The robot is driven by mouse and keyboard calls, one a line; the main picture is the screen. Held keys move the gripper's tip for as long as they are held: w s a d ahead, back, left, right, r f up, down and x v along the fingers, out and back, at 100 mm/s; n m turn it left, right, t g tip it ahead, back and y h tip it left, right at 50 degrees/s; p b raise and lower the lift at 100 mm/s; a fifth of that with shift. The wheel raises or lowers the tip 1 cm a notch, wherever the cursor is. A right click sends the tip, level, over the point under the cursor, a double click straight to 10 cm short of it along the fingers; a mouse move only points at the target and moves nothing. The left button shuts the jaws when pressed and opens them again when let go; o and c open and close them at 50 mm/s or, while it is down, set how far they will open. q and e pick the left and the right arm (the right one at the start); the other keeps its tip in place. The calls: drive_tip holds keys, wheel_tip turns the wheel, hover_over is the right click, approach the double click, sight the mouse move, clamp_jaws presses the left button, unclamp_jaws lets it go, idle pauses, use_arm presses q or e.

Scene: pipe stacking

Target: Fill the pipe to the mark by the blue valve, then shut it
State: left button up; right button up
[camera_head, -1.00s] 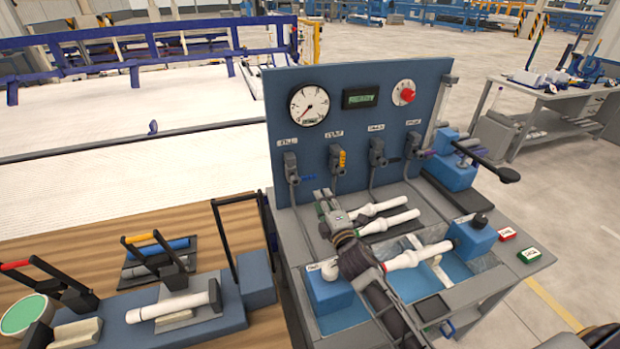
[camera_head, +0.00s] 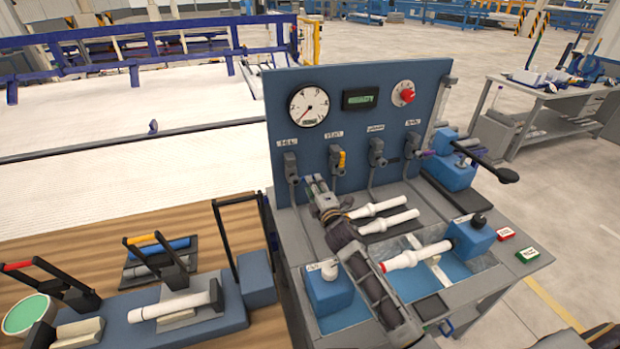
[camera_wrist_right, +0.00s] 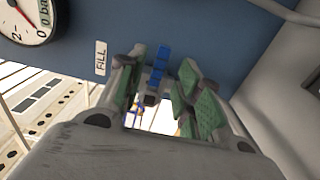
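The blue valve handle (camera_wrist_right: 159,68) shows in the right wrist view, beside a label reading FILL, between the green-padded fingers of my right gripper (camera_wrist_right: 165,95). The fingers are apart, and no grip on the handle is visible. In the head view my right gripper (camera_head: 313,183) is just below and right of the leftmost valve (camera_head: 290,166) and hides its handle. A white pipe (camera_head: 418,256) lies across the blue tray of the bench, partly behind my right arm, its right end at a blue block (camera_head: 470,238). My left gripper is not in view.
The blue panel (camera_head: 340,125) carries a gauge (camera_head: 308,104) with its needle low, a lit green display (camera_head: 362,98) and a red knob (camera_head: 407,95). Two white pipes (camera_head: 388,221) lie behind the tray. Clamps and another pipe (camera_head: 170,310) occupy the wooden table at left.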

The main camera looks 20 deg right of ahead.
sight(303, 179)
drive_tip(key=shift+w, duration=2.5)
clamp_jaws()
